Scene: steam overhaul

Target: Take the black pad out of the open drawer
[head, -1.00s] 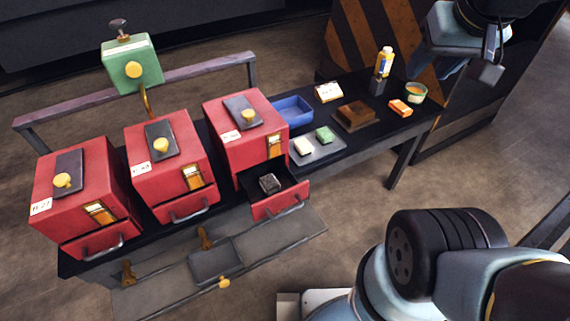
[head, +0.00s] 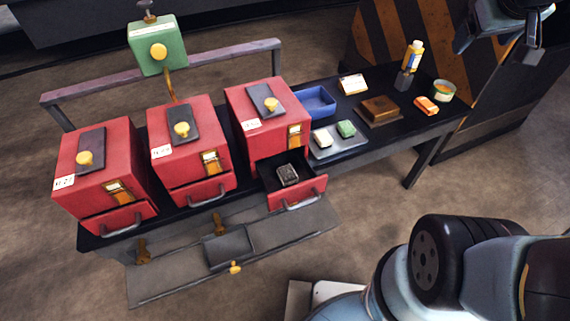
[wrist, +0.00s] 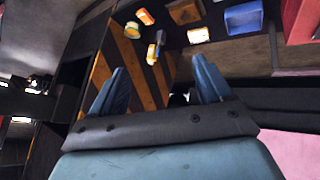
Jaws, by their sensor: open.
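The black pad (head: 287,174) is a small dark block lying in the open drawer (head: 296,193) of the rightmost red cabinet (head: 262,123). The drawer is pulled out toward the front and the pad's top is uncovered. My gripper shows at the upper right of the head view (head: 533,42), far to the right of the drawer and above the bench. In the wrist view my gripper (wrist: 160,85) has its two blue fingers wide apart with nothing between them. The pad is not visible in the wrist view.
Right of the open drawer are a blue tray (head: 316,104), a grey plate with two small blocks (head: 340,150), a brown block (head: 380,110), an orange block (head: 426,106), a tin and a bottle.

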